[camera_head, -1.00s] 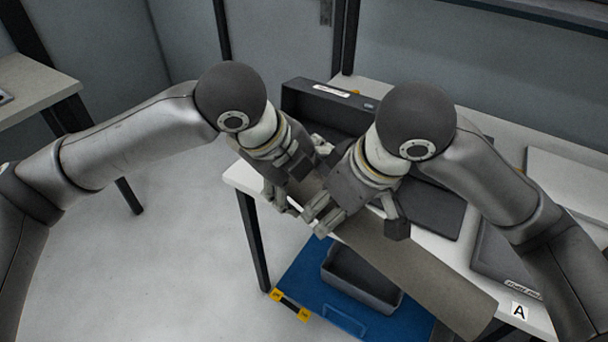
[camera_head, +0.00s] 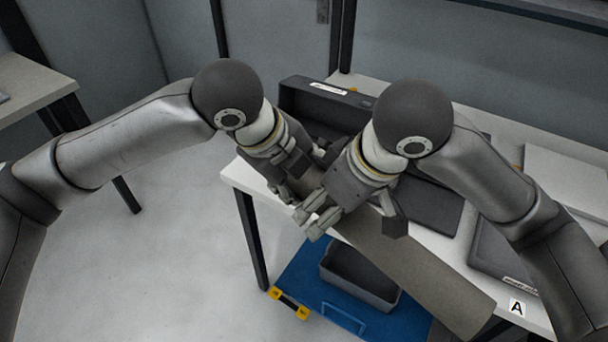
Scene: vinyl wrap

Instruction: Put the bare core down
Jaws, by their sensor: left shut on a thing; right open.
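The bare core (camera_head: 425,272) is a long grey-brown tube. It runs slanting from under my grippers down to the lower right, over the table's front edge. My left gripper (camera_head: 290,190) is shut on the core near its upper left end; its fingers are partly hidden. My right gripper (camera_head: 310,217) is open beside the core, just right of and below the left one. Whether the core touches the table cannot be told.
A white table (camera_head: 238,176) carries a dark open bin (camera_head: 300,98) at the back, a dark flat panel (camera_head: 436,212) and a card marked A (camera_head: 517,307). Below are a grey tray (camera_head: 362,278) on a blue base (camera_head: 300,262) and a yellow-black piece (camera_head: 289,302).

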